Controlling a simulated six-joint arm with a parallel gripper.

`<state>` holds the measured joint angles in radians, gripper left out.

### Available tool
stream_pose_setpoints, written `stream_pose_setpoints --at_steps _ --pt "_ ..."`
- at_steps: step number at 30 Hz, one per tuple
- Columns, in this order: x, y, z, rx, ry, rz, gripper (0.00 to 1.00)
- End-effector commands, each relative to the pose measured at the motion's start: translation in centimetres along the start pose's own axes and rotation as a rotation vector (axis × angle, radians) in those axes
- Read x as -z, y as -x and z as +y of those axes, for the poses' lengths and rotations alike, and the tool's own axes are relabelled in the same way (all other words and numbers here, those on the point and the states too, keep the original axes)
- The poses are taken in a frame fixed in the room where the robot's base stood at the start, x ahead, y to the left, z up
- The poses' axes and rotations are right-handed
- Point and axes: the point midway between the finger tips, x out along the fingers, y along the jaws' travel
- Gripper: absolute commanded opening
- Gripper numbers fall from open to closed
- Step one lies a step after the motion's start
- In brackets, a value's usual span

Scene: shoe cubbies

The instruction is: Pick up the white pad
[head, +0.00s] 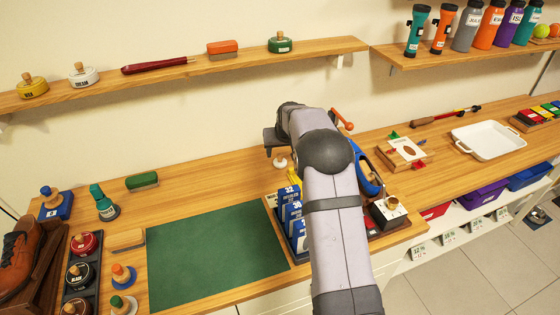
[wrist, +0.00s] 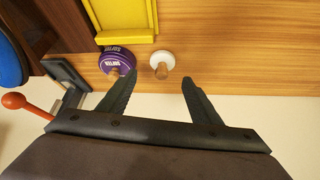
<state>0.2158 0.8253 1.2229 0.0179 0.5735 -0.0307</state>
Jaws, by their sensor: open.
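A small round white pad with a wooden knob (wrist: 163,58) lies on the wooden counter in the wrist view. It also shows in the head view (head: 281,163), near the wall and just below the end of my arm. My gripper (wrist: 159,78) is open and empty. Its two fingers point toward the pad, with the pad in line with the gap between them and slightly beyond the tips. No finger visibly touches it. In the head view, my gripper (head: 273,138) is partly hidden behind my wrist.
A purple round tin with a wooden knob (wrist: 113,63) stands close left of the pad, beside the left fingertip. A yellow tray or frame (wrist: 120,22) lies beyond it. The counter right of the pad is bare. In the head view, blue numbered cards (head: 290,205) stand close by.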

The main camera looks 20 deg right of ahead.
Motion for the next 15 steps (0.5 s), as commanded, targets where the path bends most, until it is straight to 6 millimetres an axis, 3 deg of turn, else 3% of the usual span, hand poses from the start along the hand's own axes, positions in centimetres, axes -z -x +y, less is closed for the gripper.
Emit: stream_pose_setpoints --at_steps 8,15 --pt "0.0 -0.6 -0.1 0.0 0.001 0.0 0.58" --pt "0.1 -2.6 -0.3 0.0 0.001 -0.002 0.58"
